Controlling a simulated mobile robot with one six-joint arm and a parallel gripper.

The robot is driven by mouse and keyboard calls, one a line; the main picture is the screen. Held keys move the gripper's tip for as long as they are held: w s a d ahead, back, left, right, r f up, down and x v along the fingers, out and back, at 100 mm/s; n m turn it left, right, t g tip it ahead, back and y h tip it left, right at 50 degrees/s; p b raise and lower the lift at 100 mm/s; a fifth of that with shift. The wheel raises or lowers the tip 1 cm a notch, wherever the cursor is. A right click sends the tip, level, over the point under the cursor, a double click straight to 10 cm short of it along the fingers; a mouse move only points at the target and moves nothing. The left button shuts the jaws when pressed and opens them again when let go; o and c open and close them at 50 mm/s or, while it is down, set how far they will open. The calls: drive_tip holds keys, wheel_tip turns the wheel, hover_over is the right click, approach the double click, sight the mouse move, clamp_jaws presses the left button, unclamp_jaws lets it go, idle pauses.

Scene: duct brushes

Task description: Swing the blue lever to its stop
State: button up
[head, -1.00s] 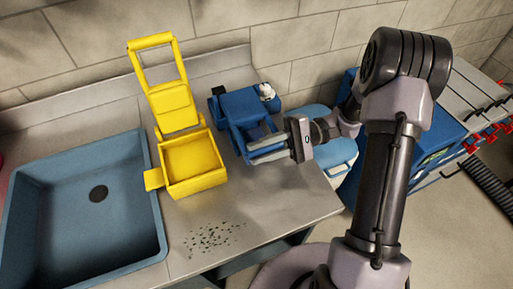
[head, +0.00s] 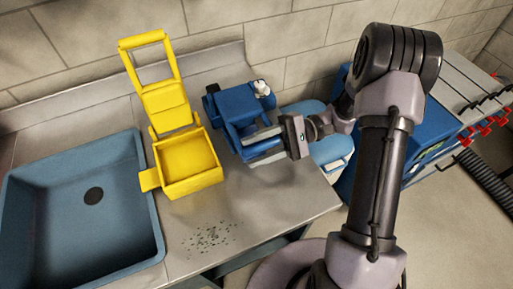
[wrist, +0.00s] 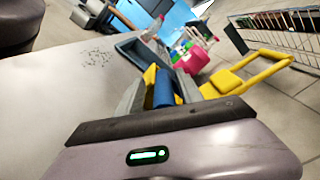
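A blue device (head: 238,106) with a blue lever sits on the metal counter, right of a yellow wringer-like unit. My gripper (head: 252,148) reaches in from the right, its two grey fingers spread at the front of the device. In the wrist view, a rounded blue bar (wrist: 163,88), apparently part of the lever, shows between the fingers of my gripper (wrist: 160,84). The fingers look apart, with a gap beside the bar; contact cannot be made out. The head view partly hides the lever's end behind the fingers.
The yellow unit (head: 188,165) with its raised handle stands close left of the device. A blue sink (head: 84,252) lies farther left. Dark specks (head: 210,238) lie on the counter (head: 285,205). A light blue bin (head: 330,150) stands beyond the counter's right edge.

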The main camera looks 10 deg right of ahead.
drive_tip(key=p+v, duration=0.6)
drive_tip(key=v, duration=1.1)
drive_tip(key=shift+d, duration=0.25)
drive_tip(key=s+a+r+t+h, duration=0.5)
drive_tip(key=s+a+r+h, duration=0.1)
drive_tip(key=s+r+h, duration=0.1)
drive_tip(key=s+a+r+t+h, duration=0.5)
drive_tip(key=s+a+r+h, duration=0.2)
drive_tip(key=r, duration=0.4)
drive_tip(key=shift+s+a+h, duration=0.25)
drive_tip(key=shift+s+h, duration=0.45)
drive_tip(key=shift+s, duration=0.3)
